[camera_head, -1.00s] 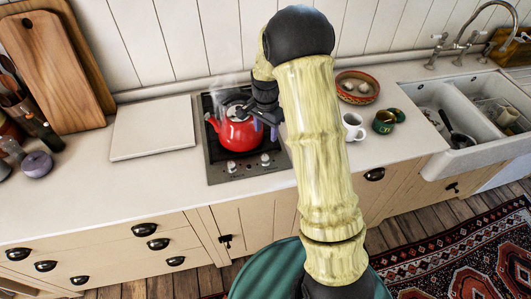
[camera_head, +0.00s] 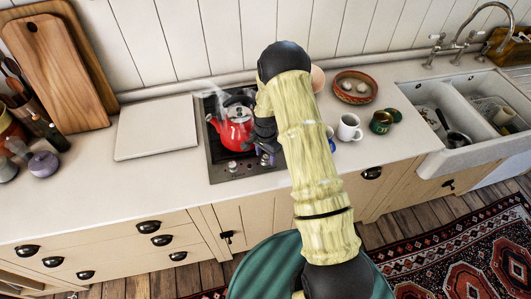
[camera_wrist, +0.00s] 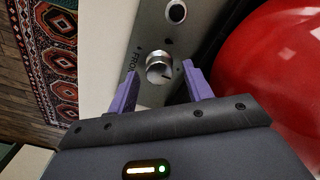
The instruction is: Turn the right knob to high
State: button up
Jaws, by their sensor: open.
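The right knob (camera_wrist: 159,68), silver and round, sits on the hob's steel front strip in the wrist view. My gripper (camera_wrist: 160,82) is open, one purple finger on each side of the knob; whether either finger touches it I cannot tell. A printed label lies beside the knob. In the head view my gripper (camera_head: 265,156) is low at the front right of the hob (camera_head: 222,174) and mostly hides this knob. The left knob (camera_head: 233,166) is clear of it; what looks like this second knob (camera_wrist: 176,12) shows at the top of the wrist view.
A red kettle (camera_head: 233,132), with steam near it, stands on the hob close behind my gripper. A white mug (camera_head: 349,128) and a green pot (camera_head: 381,122) stand to the right. A white board (camera_head: 156,128) lies left of the hob. The front counter is clear.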

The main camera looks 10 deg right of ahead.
jog(key=c, duration=1)
jog(key=shift+o, duration=0.2)
jog(key=shift+n+b, duration=0.4)
jog(key=shift+b, duration=0.05)
jog(key=n+b, duration=0.2)
jog(key=n, duration=0.1)
jog(key=shift+f+b, duration=0.15)
jog(key=shift+b, duration=0.15)
jog(key=n+b, duration=0.2)
jog(key=n, duration=0.2)
jog(key=shift+w+n, duration=0.1)
jog(key=shift+n, duration=0.3)
jog(key=n+b, duration=0.1)
jog(key=n, duration=0.3)
jog(key=shift+a+n+b, duration=0.15)
jog(key=shift+n+b, duration=0.15)
jog(key=shift+b, duration=0.1)
jog(key=n, duration=0.4)
jog(key=shift+r+n+b, duration=0.2)
jog(key=shift+n+b, duration=0.1)
jog(key=shift+n, duration=0.1)
